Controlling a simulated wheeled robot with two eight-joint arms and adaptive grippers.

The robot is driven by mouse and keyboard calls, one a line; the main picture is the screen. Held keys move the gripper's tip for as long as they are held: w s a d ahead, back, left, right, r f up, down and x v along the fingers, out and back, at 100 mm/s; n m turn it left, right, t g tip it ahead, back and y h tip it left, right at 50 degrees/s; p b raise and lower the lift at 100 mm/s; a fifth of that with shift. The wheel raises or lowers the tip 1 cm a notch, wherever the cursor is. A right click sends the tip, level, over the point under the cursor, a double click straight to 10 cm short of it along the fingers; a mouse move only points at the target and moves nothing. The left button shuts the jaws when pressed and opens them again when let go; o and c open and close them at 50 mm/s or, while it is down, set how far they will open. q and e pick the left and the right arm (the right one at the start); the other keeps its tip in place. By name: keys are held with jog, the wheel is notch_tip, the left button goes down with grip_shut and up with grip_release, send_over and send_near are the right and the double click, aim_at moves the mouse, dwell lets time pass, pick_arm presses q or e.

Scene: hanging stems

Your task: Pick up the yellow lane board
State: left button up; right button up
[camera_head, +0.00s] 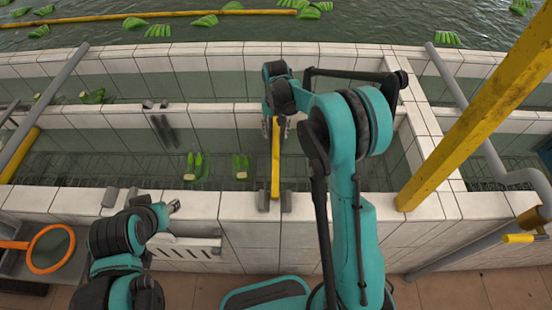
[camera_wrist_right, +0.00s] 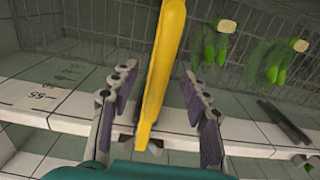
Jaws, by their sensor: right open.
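The yellow lane board (camera_head: 275,165) is a narrow bar that spans the water channel from front wall to back in the head view. Its near end sits between two grey posts on the front wall. My right gripper (camera_head: 275,127) is over the board's far part. In the right wrist view the board (camera_wrist_right: 164,60) runs between the two spread fingers of the right gripper (camera_wrist_right: 158,75), with gaps on both sides. My left gripper (camera_head: 174,207) is low at the left, in front of the front wall; its finger opening is too small to judge.
A thick yellow post (camera_head: 480,105) slants across the right. An orange-rimmed net (camera_head: 50,249) is at the lower left. Tiled walls (camera_head: 150,204) border the channel, with paired grey posts along them.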

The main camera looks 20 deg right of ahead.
aim_at(276, 159)
jog(key=f, duration=0.2)
jog(key=f+b, duration=0.1)
jog(key=f, duration=0.1)
jog(key=shift+s+f, duration=0.2)
jog(key=shift+f, duration=0.15)
jog(key=shift+c, duration=0.4)
grip_shut()
jog(key=shift+r, duration=0.1)
jog(key=shift+r, duration=0.1)
